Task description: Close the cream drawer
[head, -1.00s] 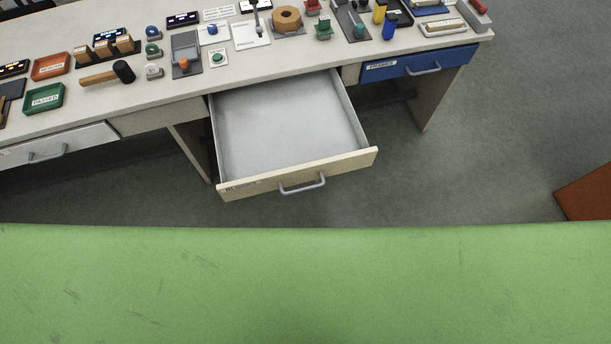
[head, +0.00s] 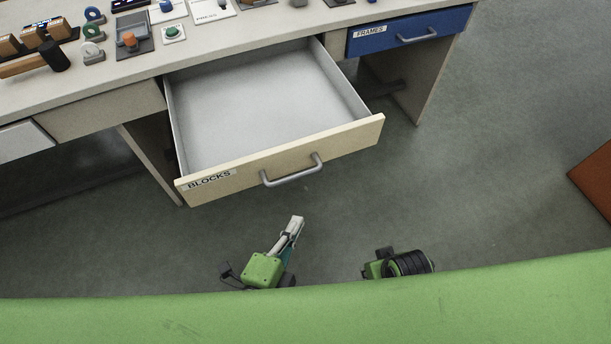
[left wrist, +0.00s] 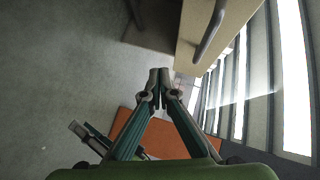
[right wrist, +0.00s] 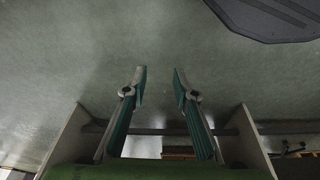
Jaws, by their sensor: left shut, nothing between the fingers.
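The cream drawer (head: 278,160), labelled BLOCKS, is pulled well out of the bench and looks empty inside. Its grey bar handle (head: 292,172) is on the front panel. My left gripper (head: 296,222) is in front of the drawer, apart from it and just below the handle in the head view. In the left wrist view its fingertips (left wrist: 159,72) are together with nothing between them, and the drawer front with its handle (left wrist: 209,35) is at upper right. My right gripper (right wrist: 160,75) has its fingers apart and empty over the floor; the head view shows only part of that arm.
The bench top (head: 100,80) carries several small items, including a black-headed mallet (head: 52,56). A blue drawer (head: 408,32) labelled FRAMES is shut at right. A white drawer (head: 22,141) is at left. A brown-red block (head: 595,180) stands at the right edge. The floor before the drawer is clear.

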